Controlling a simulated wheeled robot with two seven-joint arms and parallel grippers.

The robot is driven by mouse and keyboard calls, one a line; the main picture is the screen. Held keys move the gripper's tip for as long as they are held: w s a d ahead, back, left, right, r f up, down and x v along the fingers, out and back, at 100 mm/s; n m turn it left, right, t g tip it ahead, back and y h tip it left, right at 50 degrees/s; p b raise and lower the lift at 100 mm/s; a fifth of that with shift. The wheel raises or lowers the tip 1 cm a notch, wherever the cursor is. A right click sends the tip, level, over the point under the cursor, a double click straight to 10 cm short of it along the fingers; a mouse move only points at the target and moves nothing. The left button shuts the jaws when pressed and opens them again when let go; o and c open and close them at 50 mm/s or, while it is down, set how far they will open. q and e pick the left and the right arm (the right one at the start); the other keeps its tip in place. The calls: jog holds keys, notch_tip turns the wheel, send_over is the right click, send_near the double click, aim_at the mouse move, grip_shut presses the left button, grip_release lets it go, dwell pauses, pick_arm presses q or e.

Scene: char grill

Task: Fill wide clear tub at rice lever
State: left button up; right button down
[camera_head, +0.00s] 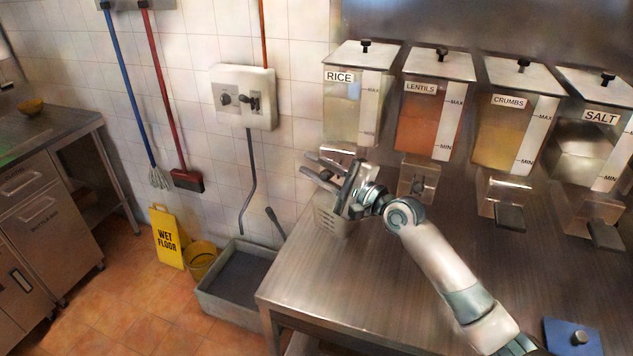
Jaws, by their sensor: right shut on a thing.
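The rice dispenser (343,112) is the leftmost of the dispensers, labelled RICE, with pale contents behind its clear front. Its outlet and lever are mostly hidden behind my right gripper (320,168). My right gripper is shut on a pale, translucent tub (332,218), directly below the rice outlet at the back left of the steel counter. The tub's upper part is covered by the gripper, so its contents cannot be seen. I cannot tell whether its base touches the counter. My left gripper is not in view.
The lentils (416,123), crumbs (498,138) and salt (580,150) dispensers stand to the right. A blue object (560,336) lies at the counter's front right. The counter (330,285) is clear at front left. A floor basin (232,305) and yellow sign (166,237) stand left.

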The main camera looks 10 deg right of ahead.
jog(key=n+b, duration=0.1)
jog(key=f+n+b, duration=0.1)
jog(key=shift+s+a+t+b, duration=0.1)
jog(key=shift+s+t+b, duration=0.05)
jog(key=shift+t+b, duration=0.2)
jog(key=c, duration=1.6)
grip_release()
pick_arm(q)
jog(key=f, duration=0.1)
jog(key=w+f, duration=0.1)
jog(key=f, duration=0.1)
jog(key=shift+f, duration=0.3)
pick_arm(e)
jog(key=shift+o, duration=0.2)
jog(key=shift+s, duration=0.1)
pick_arm(q)
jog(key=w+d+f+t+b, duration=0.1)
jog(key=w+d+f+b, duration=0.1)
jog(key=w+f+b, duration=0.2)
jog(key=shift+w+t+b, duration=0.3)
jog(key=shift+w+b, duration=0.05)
jog(key=shift+b, duration=0.35)
pick_arm(e)
jog(key=v, duration=1.7)
jog(key=shift+d, duration=0.25)
